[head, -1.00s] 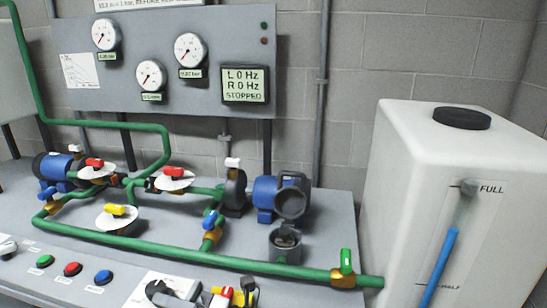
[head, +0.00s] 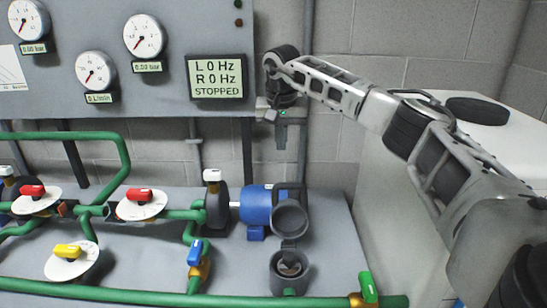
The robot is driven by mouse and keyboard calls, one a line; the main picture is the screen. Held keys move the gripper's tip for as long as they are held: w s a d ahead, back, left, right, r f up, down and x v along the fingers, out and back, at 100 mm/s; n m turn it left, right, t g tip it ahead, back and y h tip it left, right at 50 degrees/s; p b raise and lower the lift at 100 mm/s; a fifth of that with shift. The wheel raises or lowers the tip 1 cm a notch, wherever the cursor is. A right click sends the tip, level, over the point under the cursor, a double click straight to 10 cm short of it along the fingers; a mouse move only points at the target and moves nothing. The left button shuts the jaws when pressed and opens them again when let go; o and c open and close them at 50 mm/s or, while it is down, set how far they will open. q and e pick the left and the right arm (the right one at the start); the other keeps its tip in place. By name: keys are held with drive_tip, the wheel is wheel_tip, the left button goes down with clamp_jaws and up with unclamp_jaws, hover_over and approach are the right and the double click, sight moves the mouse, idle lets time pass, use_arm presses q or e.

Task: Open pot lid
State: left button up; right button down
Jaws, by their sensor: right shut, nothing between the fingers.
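A small grey pot (head: 290,287) stands on the bench in front of the blue pump. Its top looks open, with something brownish inside. A round dark grey piece (head: 290,218) with a lighter rim stands upright just behind it. I cannot tell for sure whether this is the pot's lid tipped back or part of the pump. My right gripper (head: 281,145) points down, shut and empty, in the air high above the round piece and pot in the picture, in front of the back wall. It appears to touch nothing. My left gripper is out of view.
The blue pump motor (head: 256,205) sits left of the round piece. A green pipe (head: 230,302) with a green-handled valve (head: 368,288) runs along the front. A white tank (head: 395,190) stands right, behind my arm. The gauge panel (head: 165,85) is at upper left.

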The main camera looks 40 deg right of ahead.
drive_tip(key=f, duration=0.3)
drive_tip(key=w+f, duration=0.1)
drive_tip(key=f, duration=0.2)
drive_tip(key=d+f, duration=0.1)
drive_tip(key=f, duration=0.2)
drive_tip(key=shift+w+f+p, duration=0.15)
drive_tip(key=shift+f+p, duration=0.1)
drive_tip(key=shift+p, duration=0.05)
use_arm(q)
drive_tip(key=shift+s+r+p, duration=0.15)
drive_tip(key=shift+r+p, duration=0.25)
drive_tip(key=shift+p, duration=0.25)
use_arm(e)
drive_tip(key=s+a, duration=0.1)
drive_tip(key=s+a+r, duration=0.1)
drive_tip(key=s, duration=0.1)
drive_tip(key=shift+a, duration=0.3)
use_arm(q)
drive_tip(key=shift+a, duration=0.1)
